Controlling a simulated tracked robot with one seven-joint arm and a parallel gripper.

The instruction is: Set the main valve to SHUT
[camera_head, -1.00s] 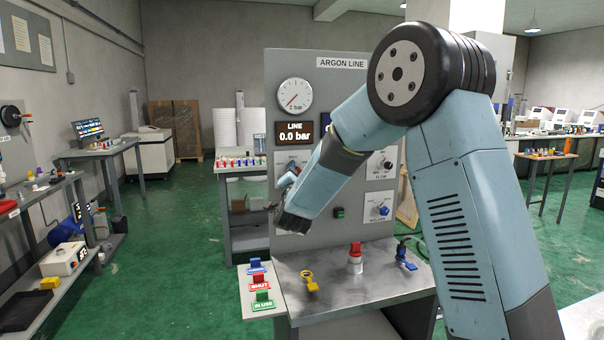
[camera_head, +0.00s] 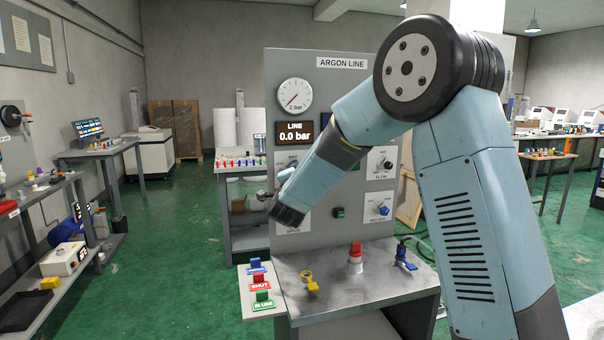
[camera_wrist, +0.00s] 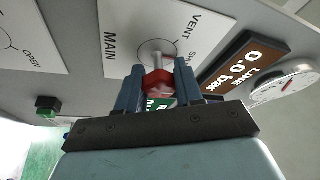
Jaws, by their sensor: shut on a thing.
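In the wrist view, the main valve's plate (camera_wrist: 112,20) shows tilted, with the words MAIN and VENT and part of a third word at the right. My gripper (camera_wrist: 158,72) is shut on the red valve handle (camera_wrist: 157,86), one finger on each side. The handle stands on a pale stem in front of the plate. A small green piece with white letters (camera_wrist: 160,103) shows between the fingers, only partly readable. In the head view, my wrist hides most of the main valve's plate (camera_head: 292,160) and the handle.
The ARGON LINE panel (camera_head: 341,62) carries a round gauge (camera_head: 295,96), a LINE display (camera_head: 296,133) reading 0.0 bar, a green button (camera_head: 338,212) and a blue knob (camera_head: 383,209). Colored tags, including a red SHUT tag (camera_head: 261,281), lie on the side shelf. The bench (camera_head: 330,285) holds several small objects.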

